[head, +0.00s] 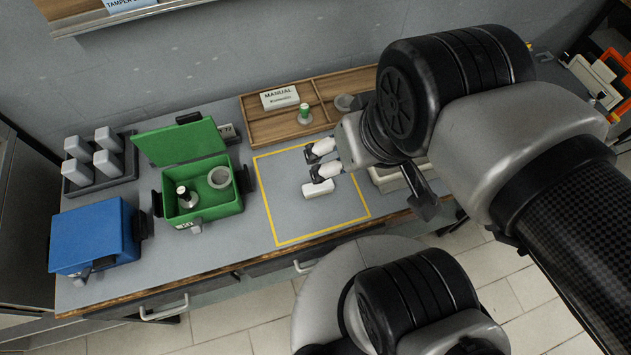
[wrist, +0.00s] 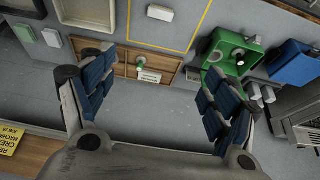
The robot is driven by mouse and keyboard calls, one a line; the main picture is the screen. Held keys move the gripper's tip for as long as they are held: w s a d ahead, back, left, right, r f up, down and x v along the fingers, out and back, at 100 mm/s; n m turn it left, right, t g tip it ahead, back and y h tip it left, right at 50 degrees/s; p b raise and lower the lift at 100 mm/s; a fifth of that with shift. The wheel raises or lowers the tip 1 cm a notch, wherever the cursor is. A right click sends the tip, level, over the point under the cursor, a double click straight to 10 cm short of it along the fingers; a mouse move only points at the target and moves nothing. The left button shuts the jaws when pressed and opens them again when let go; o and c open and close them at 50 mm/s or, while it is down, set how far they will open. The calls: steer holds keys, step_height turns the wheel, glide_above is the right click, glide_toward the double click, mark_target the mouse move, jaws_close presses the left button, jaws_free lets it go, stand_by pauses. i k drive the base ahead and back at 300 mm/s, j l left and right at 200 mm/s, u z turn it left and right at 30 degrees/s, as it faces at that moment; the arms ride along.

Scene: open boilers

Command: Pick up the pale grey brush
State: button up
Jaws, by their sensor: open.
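A pale, whitish block (head: 318,188) lies inside the yellow-outlined square on the grey bench. It is the likeliest match for the pale grey brush, but I see no bristles. It also shows at the top of the wrist view (wrist: 160,12), beyond the span of my fingers. My gripper (head: 317,163) is open and empty. In the head view it appears just behind the block, apart from it and seemingly above the bench. In the wrist view my spread fingers (wrist: 160,65) frame the wooden tray and bare wall.
An open green box (head: 225,208) holding metal parts and a blue box (head: 92,232) stand left of the square. A wooden tray (head: 270,130) behind holds a MANUAL block (head: 280,97) and a green-topped piece (head: 304,113). Grey canisters (head: 108,160) stand at the left. The square is otherwise clear.

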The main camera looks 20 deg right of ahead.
mark_target(310, 191)
steer(key=j+z, duration=0.3)
steer(key=j, duration=0.3)
steer(key=z, duration=1.35)
